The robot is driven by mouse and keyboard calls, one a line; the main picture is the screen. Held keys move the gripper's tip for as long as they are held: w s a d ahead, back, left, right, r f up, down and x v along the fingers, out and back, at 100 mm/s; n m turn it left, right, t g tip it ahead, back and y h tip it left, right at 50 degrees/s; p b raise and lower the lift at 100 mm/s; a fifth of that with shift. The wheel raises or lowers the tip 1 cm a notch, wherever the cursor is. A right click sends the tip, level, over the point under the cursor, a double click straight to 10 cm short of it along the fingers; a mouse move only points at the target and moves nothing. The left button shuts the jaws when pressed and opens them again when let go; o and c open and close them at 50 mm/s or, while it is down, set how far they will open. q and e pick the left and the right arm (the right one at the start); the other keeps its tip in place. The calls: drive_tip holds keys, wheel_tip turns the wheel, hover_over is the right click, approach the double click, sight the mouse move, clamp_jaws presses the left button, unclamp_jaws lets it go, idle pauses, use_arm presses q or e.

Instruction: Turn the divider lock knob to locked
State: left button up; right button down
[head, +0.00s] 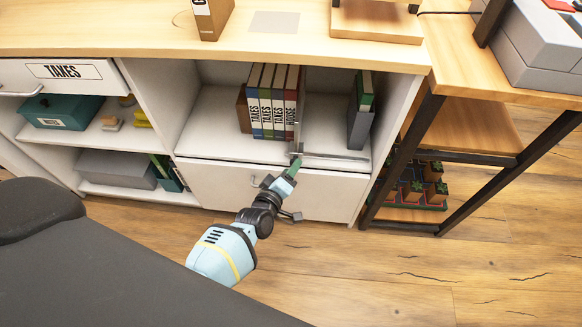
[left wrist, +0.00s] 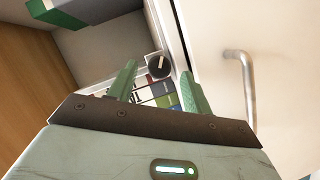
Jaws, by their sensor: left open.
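The divider lock knob (left wrist: 159,66) is a small round black dial with a pale pointer mark, seen in the left wrist view. It sits on a pale strip beyond my left fingertips, roughly between their lines. The divider (head: 298,138) is a thin metal plate standing at the right end of the books, above a metal rail (head: 335,156) along the shelf's front. My left gripper (head: 293,168) is open and empty in front of the rail; its green fingers also show in the left wrist view (left wrist: 158,82). In the head view I cannot make out the knob. My right gripper is not in view.
Several binders (head: 272,102) stand left of the divider, and a grey and green pair (head: 361,110) stands at the shelf's right. Below is a closed white drawer front with a metal handle (left wrist: 242,85). A black-framed table (head: 470,157) stands to the right.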

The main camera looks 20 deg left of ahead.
use_arm(q)
drive_tip(key=p+v, duration=0.1)
drive_tip(key=v, duration=0.5)
drive_tip(key=shift+s+p, duration=0.2)
drive_tip(key=shift+p, duration=0.15)
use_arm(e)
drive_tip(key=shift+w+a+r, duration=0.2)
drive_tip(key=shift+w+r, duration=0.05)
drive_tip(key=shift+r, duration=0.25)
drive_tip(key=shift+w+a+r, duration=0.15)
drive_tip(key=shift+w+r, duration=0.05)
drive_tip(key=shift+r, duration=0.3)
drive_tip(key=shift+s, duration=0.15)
